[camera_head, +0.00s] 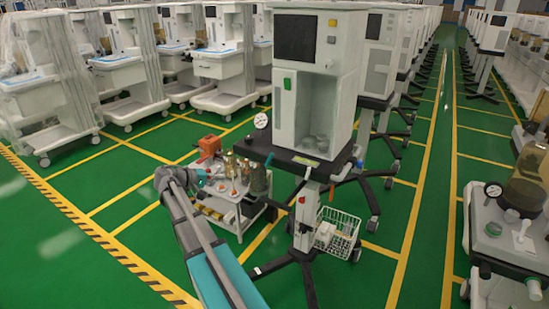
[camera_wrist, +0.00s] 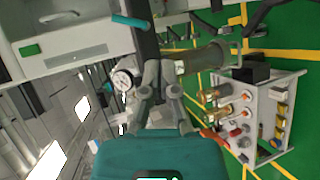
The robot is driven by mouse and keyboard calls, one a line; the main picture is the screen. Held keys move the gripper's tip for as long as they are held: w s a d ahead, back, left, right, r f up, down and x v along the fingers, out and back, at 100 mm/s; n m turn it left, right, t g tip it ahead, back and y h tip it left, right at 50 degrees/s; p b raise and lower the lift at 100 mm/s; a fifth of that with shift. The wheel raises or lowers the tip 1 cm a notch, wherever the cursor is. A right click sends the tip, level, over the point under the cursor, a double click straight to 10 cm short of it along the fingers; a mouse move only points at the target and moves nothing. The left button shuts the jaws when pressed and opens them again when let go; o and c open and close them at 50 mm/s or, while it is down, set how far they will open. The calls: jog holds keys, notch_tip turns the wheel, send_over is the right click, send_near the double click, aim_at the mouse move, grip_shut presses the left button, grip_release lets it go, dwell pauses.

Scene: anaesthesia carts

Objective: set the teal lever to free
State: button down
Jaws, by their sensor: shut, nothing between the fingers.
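The teal lever (camera_wrist: 132,22) shows in the wrist view as a short teal bar at the edge of a dark shelf, near the top centre. In the head view a small teal piece (camera_head: 269,159) at the front left of the cart's black shelf appears to be the same lever. Its setting marks cannot be read. My gripper (camera_wrist: 152,88) is shut and empty, below the lever in the wrist view and apart from it.
A low trolley (camera_head: 222,195) with brass fittings is close by my gripper. A wire basket (camera_head: 337,233) hangs below.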

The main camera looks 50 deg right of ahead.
jog(key=s+a+f+t+y+p, duration=0.1)
jog(key=s+a+f+t+y, duration=0.2)
jog(key=a, duration=0.6)
jog(key=s+a+f+n+y+p, duration=0.15)
jog(key=a+f+y, duration=0.35)
jog(key=a, duration=0.5)
jog(key=s+a+f+m+t+y, duration=0.1)
jog(key=s+a+f+t+y, duration=0.15)
jog(key=a+y, duration=0.45)
jog(key=w+d+r+m+t+y+p, duration=0.15)
jog(key=d+r+m+p, duration=0.4)
jog(key=d, duration=0.55)
jog(key=w+d+r+m+t+p, duration=0.15)
jog(key=d+r+m+p, duration=0.35)
jog(key=d, duration=0.6)
jog(key=s+d+r+m+t+p, duration=0.1)
jog(key=s+d+r+m+p, duration=0.1)
jog(key=d, duration=0.7)
jog(key=s+d+r+m+t+p, duration=0.1)
jog(key=s+d+r+m, duration=0.3)
jog(key=d, duration=0.6)
jog(key=s+d+r+m+t+p, duration=0.1)
jog(key=s+d+r+m+p, duration=0.2)
jog(key=d+m, duration=0.3)
jog(key=s+d, duration=0.1)
jog(key=d, duration=0.2)
jog(key=shift+d+r+m, duration=0.3)
jog(key=shift+d+r, duration=0.05)
jog(key=shift+f+t, duration=0.1)
jog(key=shift+t, duration=0.25)
